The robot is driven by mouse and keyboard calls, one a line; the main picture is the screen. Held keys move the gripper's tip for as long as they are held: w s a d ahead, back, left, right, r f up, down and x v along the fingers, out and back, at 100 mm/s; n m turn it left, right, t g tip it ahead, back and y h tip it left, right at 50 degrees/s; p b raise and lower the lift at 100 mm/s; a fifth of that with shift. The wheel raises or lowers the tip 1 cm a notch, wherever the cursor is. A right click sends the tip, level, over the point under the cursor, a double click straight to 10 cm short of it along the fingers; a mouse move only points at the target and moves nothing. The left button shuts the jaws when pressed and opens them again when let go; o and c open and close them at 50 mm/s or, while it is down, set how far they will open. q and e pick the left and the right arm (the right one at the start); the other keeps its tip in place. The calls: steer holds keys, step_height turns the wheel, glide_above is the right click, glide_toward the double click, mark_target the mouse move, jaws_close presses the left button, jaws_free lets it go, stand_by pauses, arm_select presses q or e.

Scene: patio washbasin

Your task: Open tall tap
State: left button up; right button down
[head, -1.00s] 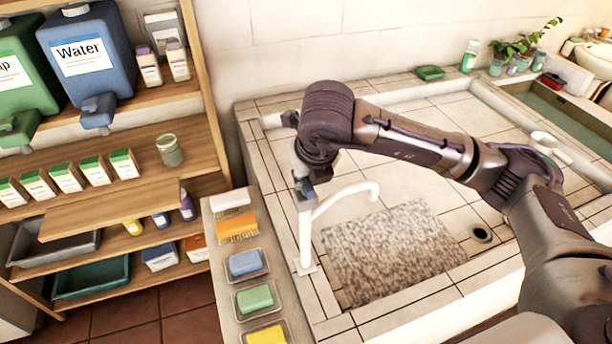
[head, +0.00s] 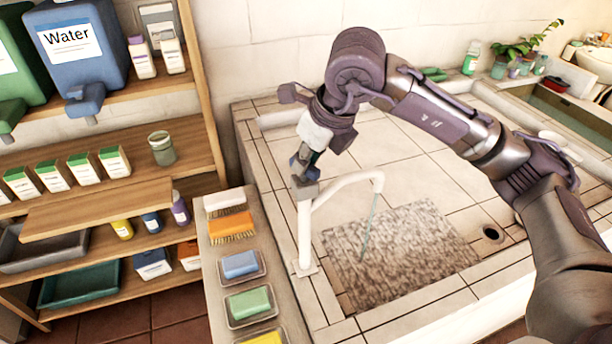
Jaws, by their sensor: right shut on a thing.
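The tall tap (head: 304,232) is a white post with a curved spout, standing on the left rim of the tiled basin (head: 410,140). A thin stream of water (head: 370,225) falls from its spout onto the mottled mat (head: 410,255) in the basin. My right gripper (head: 304,180) is at the top of the tap post, shut on the tap's handle, which is mostly hidden by the fingers. My left gripper is not in view.
A ledge with a brush (head: 232,228) and several soap dishes runs left of the tap. Wooden shelves with a blue water dispenser (head: 75,50), cartons and a jar (head: 162,150) stand further left. My right arm crosses above the basin.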

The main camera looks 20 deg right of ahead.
steer(key=n+b, duration=0.1)
steer(key=n+y+b, duration=0.1)
steer(key=shift+w+d+f+n+g, duration=0.1)
steer(key=shift+f+n+g, duration=0.1)
steer(key=shift+n+g, duration=0.2)
steer(key=n+b, duration=0.1)
steer(key=n, duration=0.1)
steer(key=shift+r+n+g+y+b, duration=0.1)
steer(key=shift+n+g+y+b, duration=0.2)
steer(key=shift+n+g+y, duration=0.1)
steer(key=n+g, duration=0.1)
steer(key=n, duration=0.2)
steer(key=shift+w+r+b, duration=0.1)
steer(key=shift+b, duration=0.25)
steer(key=shift+n+g+y, duration=0.3)
steer(key=shift+n+g, duration=0.5)
steer(key=shift+n, duration=1.1)
steer(key=c, duration=1.1)
jaws_free()
steer(key=shift+r, duration=0.1)
